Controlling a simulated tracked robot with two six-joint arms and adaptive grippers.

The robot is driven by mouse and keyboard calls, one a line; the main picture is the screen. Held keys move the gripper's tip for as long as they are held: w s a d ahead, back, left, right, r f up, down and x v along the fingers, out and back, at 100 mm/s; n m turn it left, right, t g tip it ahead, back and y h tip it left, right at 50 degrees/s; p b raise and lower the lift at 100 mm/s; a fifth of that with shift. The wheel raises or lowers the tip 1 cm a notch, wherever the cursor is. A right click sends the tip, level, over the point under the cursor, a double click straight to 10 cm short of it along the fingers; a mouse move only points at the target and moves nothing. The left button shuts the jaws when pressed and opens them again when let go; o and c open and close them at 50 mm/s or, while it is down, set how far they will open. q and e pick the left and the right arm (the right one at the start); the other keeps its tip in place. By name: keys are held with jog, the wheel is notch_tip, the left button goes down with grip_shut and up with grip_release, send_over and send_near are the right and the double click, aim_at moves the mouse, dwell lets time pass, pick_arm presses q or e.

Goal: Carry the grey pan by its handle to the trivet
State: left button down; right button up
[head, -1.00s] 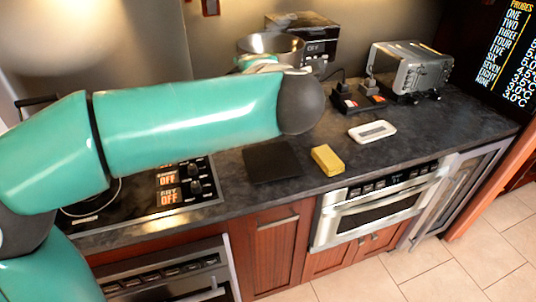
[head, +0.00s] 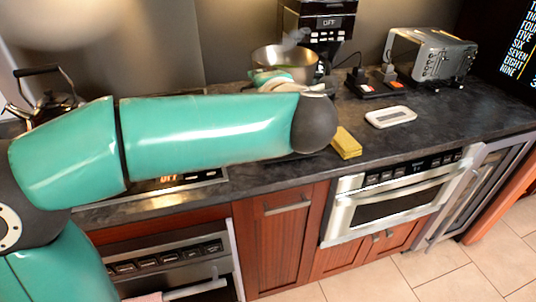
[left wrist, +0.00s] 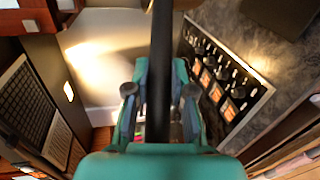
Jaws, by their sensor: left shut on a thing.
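The grey pan (head: 262,60) shows in the head view above and behind my left arm, in front of a coffee machine. In the left wrist view, my left gripper (left wrist: 160,92) is shut on the long dark pan handle (left wrist: 159,50), which runs up between the fingers. I cannot tell how high the pan is above the counter. The trivet, a dark square mat, is almost wholly hidden behind my left arm in the head view. A dark flat corner at the top right of the left wrist view may be it. My right gripper is not in view.
A yellow sponge (head: 346,143) lies near the counter's front edge, with a white flat device (head: 390,117) beyond it. The coffee machine (head: 320,24), a toaster (head: 432,55) and plugged sockets line the back. A kettle (head: 45,95) stands left on the cooktop.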

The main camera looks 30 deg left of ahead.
pick_arm(q)
notch_tip(320, 180, down, 18)
jog(key=b, duration=0.2)
jog(key=shift+r, duration=0.15)
jog(key=c, duration=1)
grip_release()
jog(key=shift+s, duration=0.15)
